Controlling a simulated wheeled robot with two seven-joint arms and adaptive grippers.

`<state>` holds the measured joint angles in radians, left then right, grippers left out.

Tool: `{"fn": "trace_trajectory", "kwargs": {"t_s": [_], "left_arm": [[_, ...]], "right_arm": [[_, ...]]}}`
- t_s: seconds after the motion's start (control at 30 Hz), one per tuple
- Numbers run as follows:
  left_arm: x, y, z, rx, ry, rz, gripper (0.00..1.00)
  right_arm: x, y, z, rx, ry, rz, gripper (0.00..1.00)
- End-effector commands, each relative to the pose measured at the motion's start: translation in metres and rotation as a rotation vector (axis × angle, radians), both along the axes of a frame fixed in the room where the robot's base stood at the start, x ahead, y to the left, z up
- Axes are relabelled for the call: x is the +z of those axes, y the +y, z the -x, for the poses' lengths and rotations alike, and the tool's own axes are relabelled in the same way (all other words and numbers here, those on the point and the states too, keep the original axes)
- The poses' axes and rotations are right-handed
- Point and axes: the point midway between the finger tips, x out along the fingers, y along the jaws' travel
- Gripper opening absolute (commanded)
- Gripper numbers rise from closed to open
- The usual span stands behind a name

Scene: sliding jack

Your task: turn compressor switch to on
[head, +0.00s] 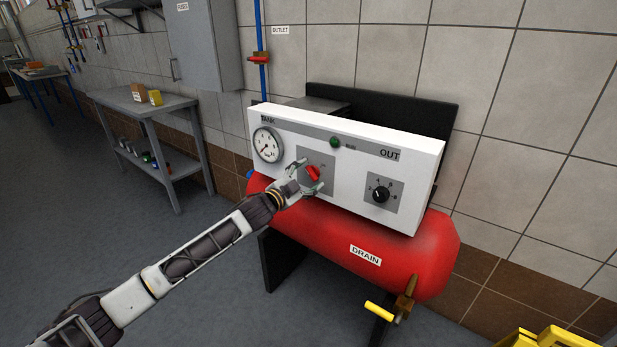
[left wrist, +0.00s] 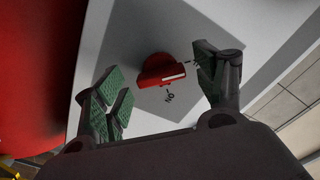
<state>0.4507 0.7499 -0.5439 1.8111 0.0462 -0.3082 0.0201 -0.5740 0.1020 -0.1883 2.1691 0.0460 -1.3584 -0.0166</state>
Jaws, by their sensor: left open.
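The compressor's white control panel (head: 345,150) stands above a red tank (head: 335,240). The red rotary switch (head: 313,173) sits on a grey plate at the panel's middle left. In the left wrist view the red switch (left wrist: 160,72) shows a white pointer line, with an "ON" mark printed near it. My left gripper (head: 308,178) is open at the switch, with one finger on each side. In the wrist view its green-padded fingers (left wrist: 160,85) stand apart from the switch with gaps. The fingers partly hide the plate in the head view. My right gripper is not in view.
A round gauge (head: 268,145) is left of the switch, and a black OUT knob (head: 381,194) is right of it. A green lamp (head: 335,142) is above. A yellow drain handle (head: 379,311) sticks out below. A grey table (head: 150,115) stands at the left.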

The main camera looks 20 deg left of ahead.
Motion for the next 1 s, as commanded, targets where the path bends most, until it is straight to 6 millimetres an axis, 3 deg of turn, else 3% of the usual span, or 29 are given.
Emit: {"fn": "trace_trajectory", "kwargs": {"t_s": [0.57,0.9,1.0], "left_arm": [[0.0001,-0.0036,-0.0089,0.0,0.0,0.0,0.71],[-0.0001,-0.0036,-0.0088,-0.001,0.0,-0.001,0.28],[-0.0002,-0.0036,-0.0088,-0.001,0.0,-0.001,0.25]], "right_arm": [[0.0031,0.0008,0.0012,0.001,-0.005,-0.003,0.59],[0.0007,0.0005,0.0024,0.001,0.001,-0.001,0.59],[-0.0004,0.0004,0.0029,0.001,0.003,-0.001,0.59]]}}
